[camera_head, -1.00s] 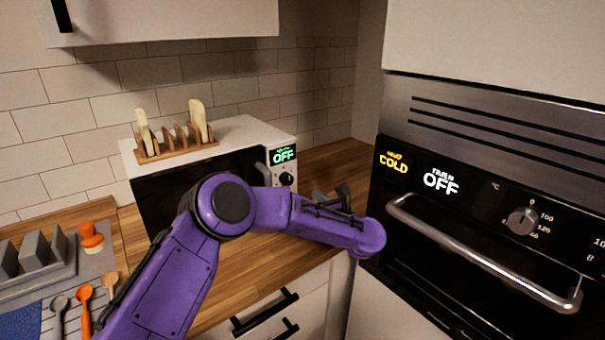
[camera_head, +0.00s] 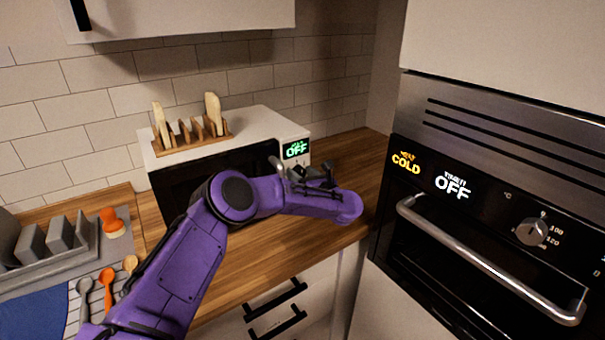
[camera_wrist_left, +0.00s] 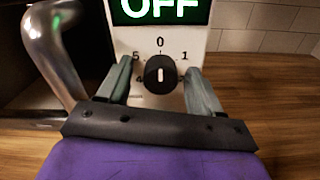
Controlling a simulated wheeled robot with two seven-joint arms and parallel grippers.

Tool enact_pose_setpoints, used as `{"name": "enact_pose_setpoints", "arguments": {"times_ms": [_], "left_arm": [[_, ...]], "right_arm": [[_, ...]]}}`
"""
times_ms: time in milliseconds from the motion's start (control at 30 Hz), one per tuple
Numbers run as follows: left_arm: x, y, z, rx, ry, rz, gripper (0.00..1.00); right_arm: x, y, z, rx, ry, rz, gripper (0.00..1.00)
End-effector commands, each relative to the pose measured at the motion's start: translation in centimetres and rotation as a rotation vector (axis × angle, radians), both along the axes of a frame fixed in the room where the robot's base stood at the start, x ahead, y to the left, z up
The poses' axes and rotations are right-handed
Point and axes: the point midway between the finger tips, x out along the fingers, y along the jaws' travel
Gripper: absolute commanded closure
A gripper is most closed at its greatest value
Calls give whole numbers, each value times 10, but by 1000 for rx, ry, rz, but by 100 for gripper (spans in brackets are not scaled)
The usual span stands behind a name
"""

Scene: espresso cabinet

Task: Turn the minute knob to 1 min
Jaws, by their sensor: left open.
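The minute knob (camera_wrist_left: 160,74) is a round black dial on the white microwave front in the left wrist view. Its white mark points up at 0; the 1 is to its upper right. A green display (camera_wrist_left: 160,10) above it reads OFF. My left gripper (camera_wrist_left: 161,82) is open, with one finger on each side of the knob. I cannot tell whether the fingers touch it. In the head view, my left gripper (camera_head: 305,172) is at the microwave's right front and hides the knob. The display (camera_head: 296,149) shows above it. My right gripper is not in view.
The microwave handle (camera_wrist_left: 48,50) stands just left of the gripper in the left wrist view. An oven (camera_head: 490,220) with a bar handle (camera_head: 490,262) is on the right. A wooden rack (camera_head: 190,135) sits on the microwave (camera_head: 258,122). The counter (camera_head: 345,170) right of it is clear.

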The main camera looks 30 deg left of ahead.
Motion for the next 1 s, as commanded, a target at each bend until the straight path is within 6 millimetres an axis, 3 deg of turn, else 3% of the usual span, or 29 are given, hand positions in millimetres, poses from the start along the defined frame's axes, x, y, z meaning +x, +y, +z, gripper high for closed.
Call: {"name": "enact_pose_setpoints", "arguments": {"times_ms": [33,200,633,1000], "left_arm": [[0,0,0,0,0,0,35],[0,0,0,0,0,1,90],[0,0,-2,26,64,0,91],[1,-1,-4,141,335,0,91]], "right_arm": [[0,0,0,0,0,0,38],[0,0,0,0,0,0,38],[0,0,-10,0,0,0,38],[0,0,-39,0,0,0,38]]}}
